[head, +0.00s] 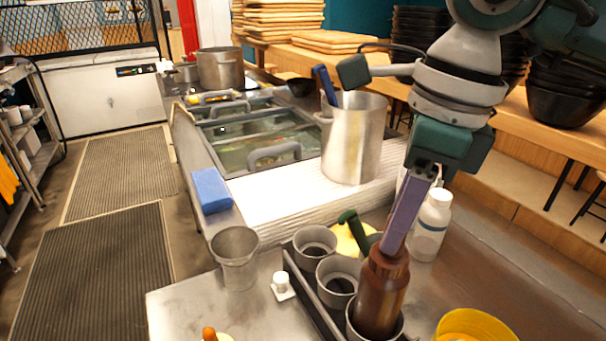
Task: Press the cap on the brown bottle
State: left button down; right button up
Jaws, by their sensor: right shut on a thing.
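The brown bottle (380,302) stands nearly upright in the nearest cup of a metal rack. A brown collar-like cap (388,263) sits at its top. My right gripper (391,247) comes down from above with its long purple fingers shut at the top of the cap. The fingers hide what is between them, and how tightly the cap sits cannot be seen. My left gripper is not in view.
The rack (318,295) has other grey cups. A white squeeze bottle (431,225) stands close behind the brown one. A small white-topped piece (282,284), a metal cup (236,256) and a yellow bowl (474,326) are nearby. A tall steel pot (352,140) stands behind.

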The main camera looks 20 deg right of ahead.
jog(key=o, duration=1.4)
jog(key=shift+r, duration=0.1)
jog(key=shift+r+p, duration=2.35)
jog(key=shift+r, duration=0.8)
jog(key=shift+c, duration=0.2)
grip_shut()
jog(key=shift+f, duration=0.1)
